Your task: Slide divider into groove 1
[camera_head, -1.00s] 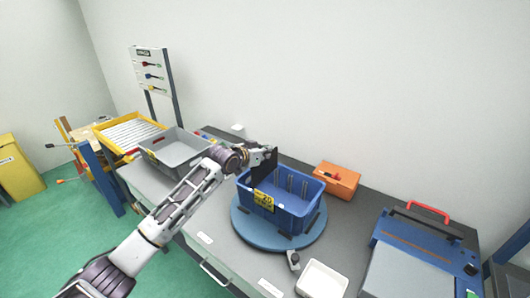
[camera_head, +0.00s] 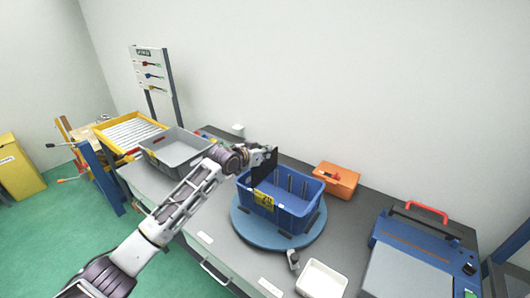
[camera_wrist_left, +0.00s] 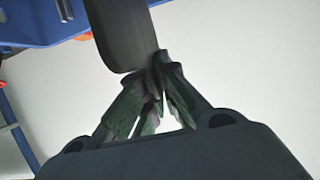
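A blue bin (camera_head: 285,211) with a yellow label sits on a round blue turntable (camera_head: 248,236) on the grey bench. Upright ribs line its inner walls. My left gripper (camera_head: 267,155) is at the bin's far left end, above the rim. It is shut on a dark flat divider (camera_head: 265,168), which stands upright at that end of the bin. In the left wrist view the fingertips (camera_wrist_left: 158,85) pinch an edge of the divider (camera_wrist_left: 122,30). Whether its lower edge sits in a groove is hidden. My right gripper is not in view.
An orange case (camera_head: 337,180) stands behind the bin. A grey tray (camera_head: 176,153) and a yellow-framed tray (camera_head: 128,132) are at left.

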